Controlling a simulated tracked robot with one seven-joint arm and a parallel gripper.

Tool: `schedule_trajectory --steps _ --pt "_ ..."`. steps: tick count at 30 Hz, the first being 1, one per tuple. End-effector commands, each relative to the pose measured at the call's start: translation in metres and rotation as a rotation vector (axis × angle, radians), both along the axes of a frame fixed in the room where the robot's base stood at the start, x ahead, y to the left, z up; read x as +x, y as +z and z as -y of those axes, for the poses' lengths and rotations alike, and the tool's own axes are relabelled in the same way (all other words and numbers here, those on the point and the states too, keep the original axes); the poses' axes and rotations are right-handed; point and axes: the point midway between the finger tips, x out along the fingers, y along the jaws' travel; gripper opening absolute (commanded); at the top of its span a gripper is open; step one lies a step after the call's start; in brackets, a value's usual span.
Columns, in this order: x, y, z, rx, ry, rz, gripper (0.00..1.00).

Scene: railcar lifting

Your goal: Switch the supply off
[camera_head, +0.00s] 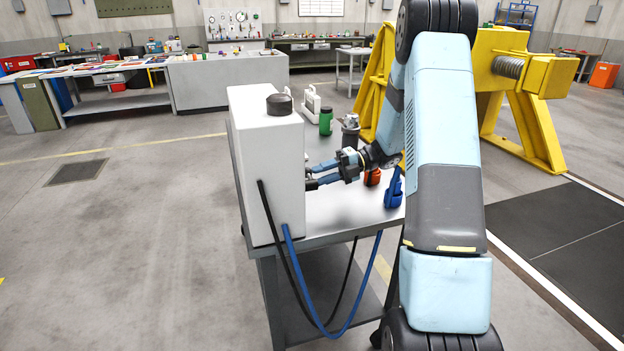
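A tall pale box (265,165), likely the supply unit, stands on the left end of a grey metal table (335,215). It has a dark round cap on top, and a black hose and a blue hose hang from its lower side. My gripper (312,178) is at the right-hand face of the box, its blue fingers pointing left with dark tips close to that face. The face is turned away from the camera, so any switch on it is hidden. I cannot tell whether the fingers touch or hold anything.
On the table stand a green bottle (326,121), a dark grey cylindrical item (350,134), an orange item (372,177) and a blue tool (394,188). A yellow steel stand (535,125) is behind my arm. Open floor lies to the left.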

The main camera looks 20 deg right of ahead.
Motion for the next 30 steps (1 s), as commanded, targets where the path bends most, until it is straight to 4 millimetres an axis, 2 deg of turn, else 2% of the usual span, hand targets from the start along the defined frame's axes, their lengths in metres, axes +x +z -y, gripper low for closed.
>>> schedule_trajectory --steps 1,9,15,21,30 --pt "0.001 0.002 0.012 0.000 -0.003 0.001 0.34" --pt "0.003 0.011 0.062 -0.001 -0.002 -0.001 0.34" --pt "0.004 0.016 0.086 -0.001 0.000 -0.001 0.34" --pt "0.005 0.018 0.095 0.000 0.001 -0.001 0.34" --pt "0.005 0.018 0.095 0.000 0.001 -0.001 0.34"
